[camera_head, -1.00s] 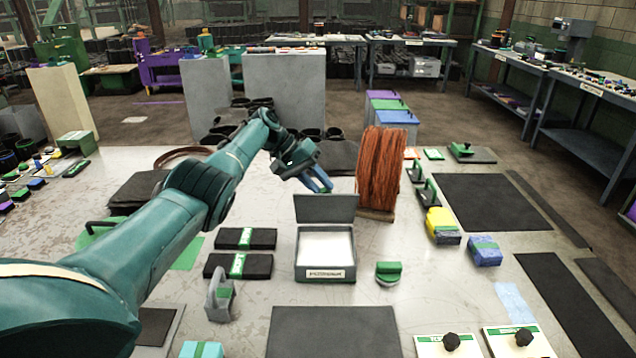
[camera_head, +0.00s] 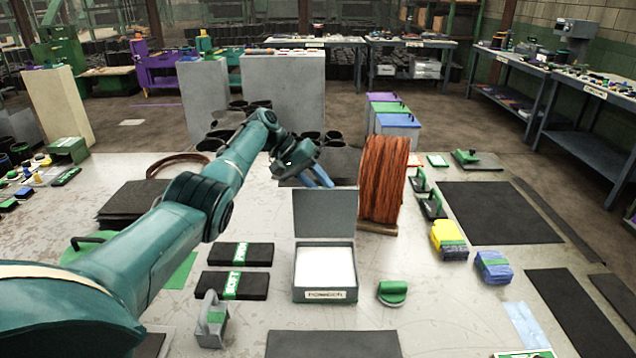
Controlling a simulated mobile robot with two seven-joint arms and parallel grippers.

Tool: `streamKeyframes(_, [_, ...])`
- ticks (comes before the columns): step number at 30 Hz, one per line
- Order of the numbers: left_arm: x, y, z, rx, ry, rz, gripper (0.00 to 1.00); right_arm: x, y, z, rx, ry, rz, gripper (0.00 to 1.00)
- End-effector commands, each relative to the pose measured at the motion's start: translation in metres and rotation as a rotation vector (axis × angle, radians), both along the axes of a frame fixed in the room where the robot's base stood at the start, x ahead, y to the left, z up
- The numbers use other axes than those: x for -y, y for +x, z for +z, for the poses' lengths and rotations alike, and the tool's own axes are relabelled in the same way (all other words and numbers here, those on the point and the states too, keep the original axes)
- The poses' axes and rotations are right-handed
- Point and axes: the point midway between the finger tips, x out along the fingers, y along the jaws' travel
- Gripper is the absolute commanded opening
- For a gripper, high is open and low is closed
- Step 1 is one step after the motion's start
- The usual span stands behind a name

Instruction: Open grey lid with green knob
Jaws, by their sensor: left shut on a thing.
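A grey box (camera_head: 325,296) with a white inside and a label on its front stands in the middle of the table. Its grey lid (camera_head: 325,213) is raised at the rear edge, so the inside shows. No green knob shows on the lid's near face; its far side is hidden. My left gripper (camera_head: 321,177), with blue fingers, is just behind and above the lid's top edge. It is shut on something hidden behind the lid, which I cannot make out. My right gripper is not in view.
A reddish-brown spool (camera_head: 384,182) stands close to the right of the lid. Black packs with green bands (camera_head: 240,254) lie to the left, and a green-handled piece (camera_head: 392,292) to the right. Yellow (camera_head: 449,238) and blue blocks (camera_head: 492,266) sit farther right.

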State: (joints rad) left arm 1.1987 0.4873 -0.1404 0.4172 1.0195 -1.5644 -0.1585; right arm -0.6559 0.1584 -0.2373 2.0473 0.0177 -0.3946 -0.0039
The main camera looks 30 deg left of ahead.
Motion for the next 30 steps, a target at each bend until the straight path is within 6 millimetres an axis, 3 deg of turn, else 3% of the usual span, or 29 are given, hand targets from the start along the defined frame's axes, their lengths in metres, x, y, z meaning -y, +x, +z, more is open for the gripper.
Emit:
streamKeyframes(11, [-0.002,-0.002,-0.007,-0.01,0.01,0.004,0.0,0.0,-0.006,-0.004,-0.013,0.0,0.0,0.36])
streamKeyframes(12, [-0.002,-0.002,-0.007,-0.01,0.01,0.004,0.29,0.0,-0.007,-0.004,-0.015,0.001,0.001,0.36])
streamKeyframes(18, [-0.002,-0.002,-0.007,-0.012,0.008,0.002,0.45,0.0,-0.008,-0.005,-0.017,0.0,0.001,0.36])
streamKeyframes(30, [-0.007,-0.003,0.003,-0.005,0.003,0.003,0.48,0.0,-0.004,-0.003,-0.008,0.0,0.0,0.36])
